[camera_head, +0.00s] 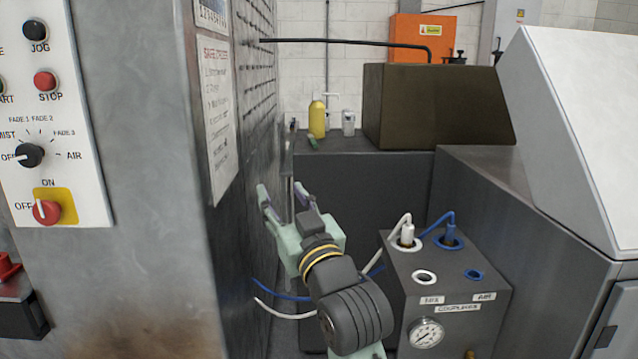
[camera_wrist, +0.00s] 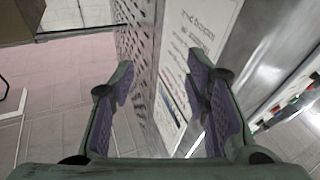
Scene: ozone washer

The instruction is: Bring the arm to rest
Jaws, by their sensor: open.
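My gripper (camera_head: 282,193) is in the lower middle of the head view, at the end of my dark arm. It points up and away, close to the perforated side wall of the grey machine at left. In the wrist view my gripper (camera_wrist: 160,75) has its two green fingers with purple pads spread apart. Nothing is between them. Beyond the fingers the wrist view shows the machine's perforated panel (camera_wrist: 138,35) and a white sign (camera_wrist: 203,30). I cannot tell the exact gap between the fingers and the wall.
The coupling box (camera_head: 450,285) with white and blue hoses stands right of my arm. A control panel (camera_head: 50,110) is at left. A yellow bottle (camera_head: 317,120) stands on the dark counter behind. A grey machine (camera_head: 580,130) fills the right side.

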